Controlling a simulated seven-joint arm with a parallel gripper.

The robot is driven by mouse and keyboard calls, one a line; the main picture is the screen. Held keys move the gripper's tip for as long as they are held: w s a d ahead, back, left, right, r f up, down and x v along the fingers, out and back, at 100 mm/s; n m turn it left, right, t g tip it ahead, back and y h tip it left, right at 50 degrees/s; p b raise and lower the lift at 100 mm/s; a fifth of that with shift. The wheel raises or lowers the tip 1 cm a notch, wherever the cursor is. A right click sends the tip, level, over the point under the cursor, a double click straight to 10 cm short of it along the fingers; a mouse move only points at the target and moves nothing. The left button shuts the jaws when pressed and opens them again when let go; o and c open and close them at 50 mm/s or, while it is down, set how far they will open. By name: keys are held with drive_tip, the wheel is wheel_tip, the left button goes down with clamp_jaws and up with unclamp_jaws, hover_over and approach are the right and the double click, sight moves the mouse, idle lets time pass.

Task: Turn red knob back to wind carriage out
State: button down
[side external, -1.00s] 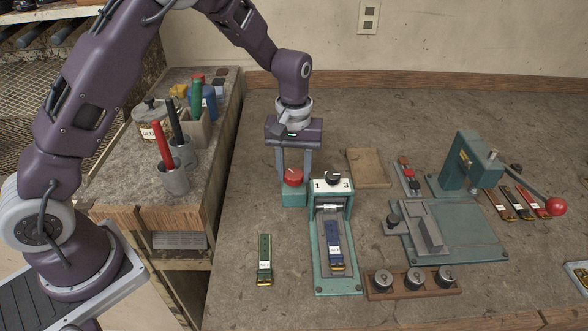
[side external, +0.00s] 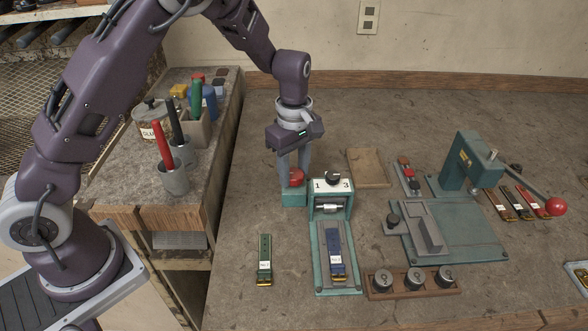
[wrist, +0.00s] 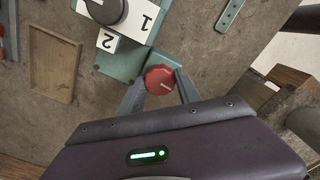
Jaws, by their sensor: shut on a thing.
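The red knob (side external: 296,180) sits on a small teal block at the left of the stitcher (side external: 346,210). My gripper (side external: 294,174) points down and is shut on the knob, with one finger on each side. In the wrist view the knob (wrist: 158,80) shows between the two fingertips, with a pale mark on its top. A dark blue strap (side external: 336,255) with a white label lies on the teal bed in front of the stitcher's bridge. A light roller shows under the bridge.
A black dial (side external: 333,176) with numbers tops the stitcher, close to my gripper's right. A green strap (side external: 265,258) lies left of the bed.

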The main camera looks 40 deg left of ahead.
sight(294, 173)
drive_tip(key=shift+n, duration=0.6)
drive_tip(key=c, duration=0.8)
unclamp_jaws()
drive_tip(key=shift+c, duration=0.2)
wheel_tip(294, 173, up, 7)
drive_tip(key=shift+r, duration=0.1)
